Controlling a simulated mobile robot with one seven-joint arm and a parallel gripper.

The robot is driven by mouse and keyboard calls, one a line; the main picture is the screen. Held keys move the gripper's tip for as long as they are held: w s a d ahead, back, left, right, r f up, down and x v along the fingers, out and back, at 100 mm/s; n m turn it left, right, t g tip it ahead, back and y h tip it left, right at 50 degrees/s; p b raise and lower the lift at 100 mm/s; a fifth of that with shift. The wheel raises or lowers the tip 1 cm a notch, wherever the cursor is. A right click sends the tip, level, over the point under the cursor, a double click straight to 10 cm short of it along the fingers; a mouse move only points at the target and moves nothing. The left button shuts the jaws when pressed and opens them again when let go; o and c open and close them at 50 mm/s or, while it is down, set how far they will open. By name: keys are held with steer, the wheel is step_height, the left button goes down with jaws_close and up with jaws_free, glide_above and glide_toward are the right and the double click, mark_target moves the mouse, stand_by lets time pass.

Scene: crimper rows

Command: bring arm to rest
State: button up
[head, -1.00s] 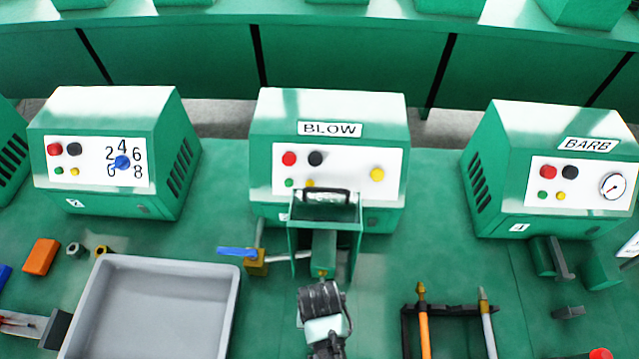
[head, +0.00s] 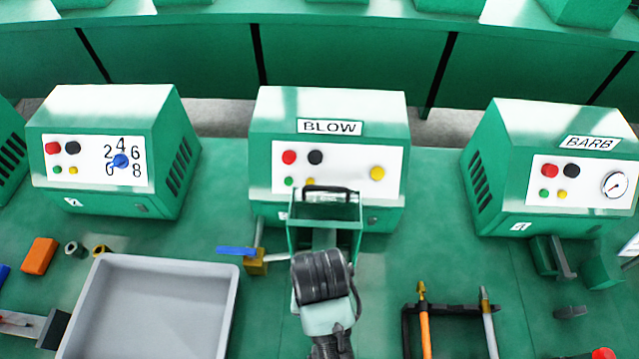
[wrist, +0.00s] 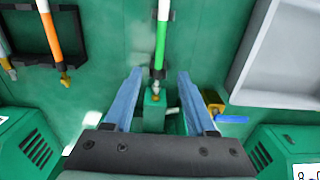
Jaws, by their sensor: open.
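My gripper (wrist: 160,88) shows in the wrist view with its two blue fingers spread apart. A green and white tube (wrist: 161,35) with a metal tip lies beyond and between the fingers, its tip at a green block (wrist: 154,117); no finger is seen touching it. In the head view my dark wrist stands in front of the BLOW machine (head: 330,112) and hides my fingers and the tube. A green guard with a black handle (head: 332,190) stands between my wrist and that machine.
A blue-handled brass valve (head: 256,264) stands just left of my wrist. A grey tray (head: 232,310) is further left. A black rack (head: 455,310) with an orange and a grey tool is to the right. The BARB machine (head: 500,180) stands at the right.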

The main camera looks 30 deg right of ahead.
stand_by(0.4)
steer(key=w+r+n+t+h+b, duration=0.25)
steer(key=w+r+t, duration=0.85)
steer(key=w+r, duration=1.05)
steer(key=w+a+r+n+t, duration=0.1)
steer(key=a+r+t, duration=0.15)
steer(key=r, duration=0.65)
steer(key=w+a+r+n+t, duration=0.15)
steer(key=r+t, duration=0.25)
steer(key=r, duration=0.6)
steer(key=s+a+r+t, duration=0.1)
steer(key=s+r+t, duration=0.2)
steer(key=r, duration=0.4)
steer(key=s+a+r+n+t+y, duration=0.1)
steer(key=s+a+r+t, duration=0.1)
steer(key=s+r, duration=0.3)
steer(key=s+a+r+t+y, duration=0.1)
steer(key=s+r+t, duration=0.4)
steer(key=r, duration=0.6)
steer(key=shift+a+n+b, duration=0.4)
steer(key=shift+a, duration=0.35)
steer(key=shift+y, duration=0.25)
steer(key=shift+c, duration=0.3)
